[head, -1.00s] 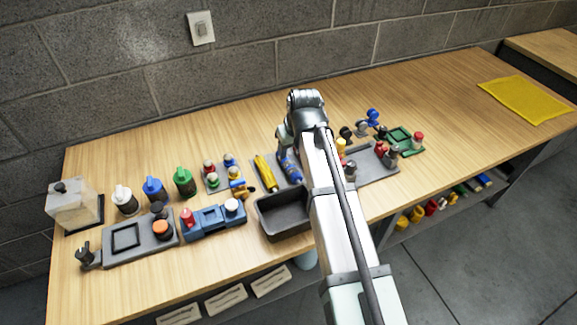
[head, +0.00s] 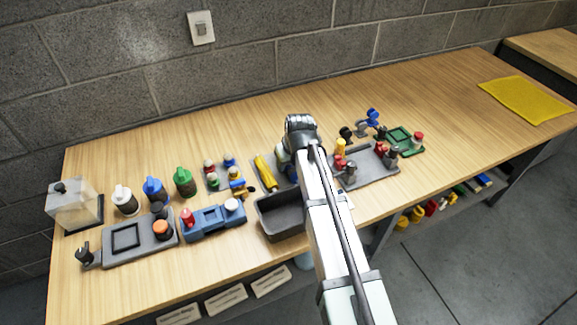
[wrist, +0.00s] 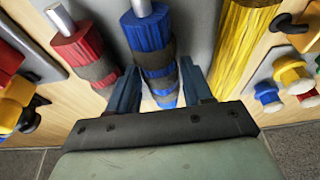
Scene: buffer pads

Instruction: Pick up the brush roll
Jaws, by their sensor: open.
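In the wrist view, a blue roll (wrist: 149,45) with dark bands and a pale metal shaft lies on a grey pad. A red roll (wrist: 80,45) with a dark band and a similar shaft lies to its left. A ribbed yellow roll (wrist: 243,40) lies to its right and also shows in the head view (head: 265,172). My gripper (wrist: 160,78) is open, with one blue finger on each side of the blue roll's near part. Contact with the roll cannot be told. In the head view my arm hides most of the gripper and the red roll.
A dark empty bin (head: 283,222) stands just in front of the pad. A grey tray with knobbed parts (head: 372,180) is to the right, and a blue fixture (head: 213,228) to the left. The table's back strip and far right are mostly clear.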

